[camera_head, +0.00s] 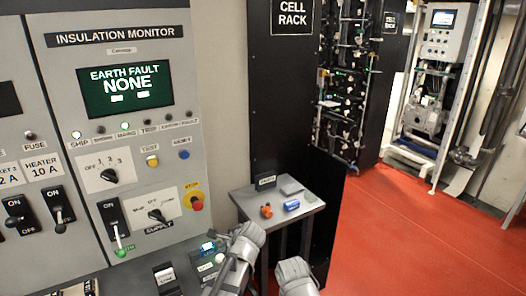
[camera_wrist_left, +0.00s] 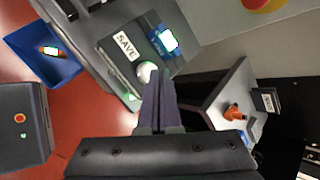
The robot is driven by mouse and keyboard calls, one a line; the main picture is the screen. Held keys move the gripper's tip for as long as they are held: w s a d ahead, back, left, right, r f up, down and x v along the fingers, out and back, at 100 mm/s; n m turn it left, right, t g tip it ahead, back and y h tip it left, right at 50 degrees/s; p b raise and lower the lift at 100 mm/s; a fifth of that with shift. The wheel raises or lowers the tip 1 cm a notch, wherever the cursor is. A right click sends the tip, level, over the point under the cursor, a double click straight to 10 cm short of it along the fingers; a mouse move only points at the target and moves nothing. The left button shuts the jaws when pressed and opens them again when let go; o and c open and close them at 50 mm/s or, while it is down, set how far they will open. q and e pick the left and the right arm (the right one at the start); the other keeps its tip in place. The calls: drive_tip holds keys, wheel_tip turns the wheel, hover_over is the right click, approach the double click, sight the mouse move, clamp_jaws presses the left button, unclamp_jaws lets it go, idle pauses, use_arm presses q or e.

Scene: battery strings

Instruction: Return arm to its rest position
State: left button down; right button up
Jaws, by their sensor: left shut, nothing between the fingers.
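My left gripper (camera_wrist_left: 160,90) is shut and empty in the left wrist view, its fingers pressed together. The fingertips lie over or just below a white round button (camera_wrist_left: 147,71) on a dark box labelled SAVE (camera_wrist_left: 126,46); I cannot tell whether they touch it. In the head view the left gripper (camera_head: 219,274) shows at the bottom, close to the same box, its fingers partly blended with the arm's grey parts. Grey rounded arm parts of mine stand at the bottom middle. No right gripper shows.
The insulation monitor panel (camera_head: 130,120) with switches stands at the left, its screen reading EARTH FAULT NONE. A small grey table (camera_head: 272,219) holds an orange item (camera_head: 267,211) and a blue item (camera_head: 291,205). A black cell rack stands behind. Red floor (camera_head: 420,235) is clear at right.

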use_arm(q)
drive_tip(key=s+d+f+n+g+h, duration=0.2)
drive_tip(key=s+d+n, duration=0.3)
drive_tip(key=s, duration=0.6)
drive_tip(key=s+d+f+n+g+h, duration=0.2)
drive_tip(key=s+d+n, duration=0.4)
drive_tip(key=s, duration=0.4)
drive_tip(key=shift+s+f+n+g+h, duration=0.4)
drive_tip(key=shift+f+n+g, duration=0.4)
drive_tip(key=shift+g, duration=0.2)
